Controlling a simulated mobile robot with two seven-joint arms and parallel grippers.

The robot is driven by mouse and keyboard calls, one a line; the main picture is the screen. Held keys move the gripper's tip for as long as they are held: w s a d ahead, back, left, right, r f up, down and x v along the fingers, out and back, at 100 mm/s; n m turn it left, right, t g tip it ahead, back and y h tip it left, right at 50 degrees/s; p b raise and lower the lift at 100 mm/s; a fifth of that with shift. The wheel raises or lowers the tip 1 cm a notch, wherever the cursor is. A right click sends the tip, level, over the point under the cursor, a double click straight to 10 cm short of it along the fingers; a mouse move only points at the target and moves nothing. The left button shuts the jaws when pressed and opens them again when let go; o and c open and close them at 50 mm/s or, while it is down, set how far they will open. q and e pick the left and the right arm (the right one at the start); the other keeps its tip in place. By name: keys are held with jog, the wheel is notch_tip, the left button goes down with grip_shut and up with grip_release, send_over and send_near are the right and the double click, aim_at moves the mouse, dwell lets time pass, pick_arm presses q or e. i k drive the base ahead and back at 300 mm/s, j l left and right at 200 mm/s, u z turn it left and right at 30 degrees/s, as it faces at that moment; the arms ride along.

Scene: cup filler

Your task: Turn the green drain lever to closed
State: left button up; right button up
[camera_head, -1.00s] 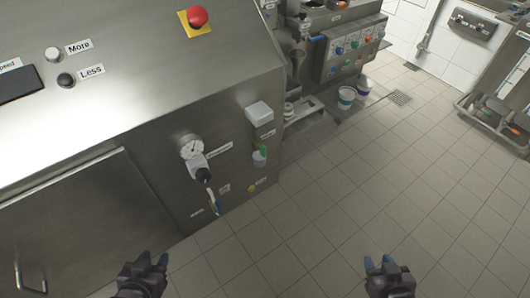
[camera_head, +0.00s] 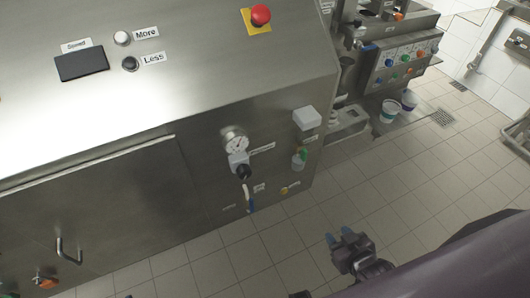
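A small green lever (camera_head: 303,153) shows on the front panel of the steel machine (camera_head: 200,180), below a pale grey box. It is small, and I cannot tell its exact setting. My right gripper (camera_head: 341,240) is over the tiled floor, below and to the right of the lever and well apart from it. Its two bluish fingertips stand apart with nothing between them.
Close to the lever are the grey box (camera_head: 307,118), a round gauge (camera_head: 235,141) and a blue-tipped handle (camera_head: 249,198). A red emergency button (camera_head: 261,14) is on top. Buckets (camera_head: 390,109) stand farther back. The floor (camera_head: 290,250) before the panel is clear.

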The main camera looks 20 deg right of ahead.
aim_at(303, 151)
jog(key=l+u, duration=0.3)
jog(key=u, duration=0.2)
jog(key=l+u, duration=0.45)
jog(key=k+l+u, duration=0.1)
jog(key=l+u, duration=0.2)
jog(key=k+l+u, duration=0.15)
jog(key=l+u, duration=0.15)
jog(key=k+l+u, duration=0.2)
jog(key=l, duration=0.2)
jog(key=k+l+u, duration=0.15)
jog(key=l, duration=0.3)
jog(key=k+l+u, duration=0.1)
jog(key=k+l, duration=0.6)
jog(key=l, duration=0.2)
jog(key=k+l+u, duration=0.1)
jog(key=k+l, duration=0.6)
jog(key=l, duration=0.2)
